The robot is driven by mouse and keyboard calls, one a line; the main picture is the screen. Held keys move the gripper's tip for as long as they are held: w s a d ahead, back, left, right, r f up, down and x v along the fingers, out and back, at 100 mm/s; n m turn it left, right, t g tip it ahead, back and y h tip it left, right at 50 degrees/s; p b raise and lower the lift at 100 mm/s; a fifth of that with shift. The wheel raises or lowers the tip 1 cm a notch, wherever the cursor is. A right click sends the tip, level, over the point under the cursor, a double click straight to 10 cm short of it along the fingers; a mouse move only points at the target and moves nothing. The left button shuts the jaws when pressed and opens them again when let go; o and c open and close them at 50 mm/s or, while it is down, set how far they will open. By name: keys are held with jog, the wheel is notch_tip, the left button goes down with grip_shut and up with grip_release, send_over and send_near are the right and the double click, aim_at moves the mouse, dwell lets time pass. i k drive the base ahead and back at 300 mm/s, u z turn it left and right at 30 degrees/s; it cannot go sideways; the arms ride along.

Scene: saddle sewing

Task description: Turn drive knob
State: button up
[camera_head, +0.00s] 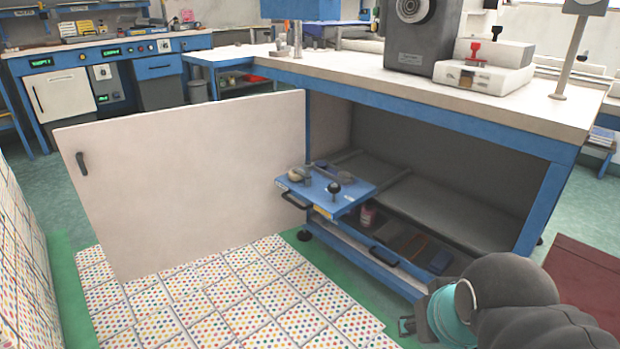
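Several knob-like parts show, and I cannot tell which is the drive knob. A black ball knob (334,187) stands on a blue pull-out platform (350,200) in front of the open cabinet. A round dial (411,9) is on the dark grey machine (412,50) on the bench top, cut by the top edge. A red handle (473,49) and a black one stand on the white unit beside it. My gripper (407,326) is only partly visible at the bottom, low and right of the platform, apart from all of these. Its fingers are mostly hidden by my arm.
A large white cabinet door (190,180) stands wide open to the left. The cabinet holds a lower drawer (385,235) with small items. Dotted tiles (240,300) cover the floor in front. A dark red block (585,285) is at right. Another workbench (110,50) stands behind.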

aim_at(335, 188)
jog(key=u, duration=0.1)
jog(key=i, duration=1)
jog(key=z, duration=0.35)
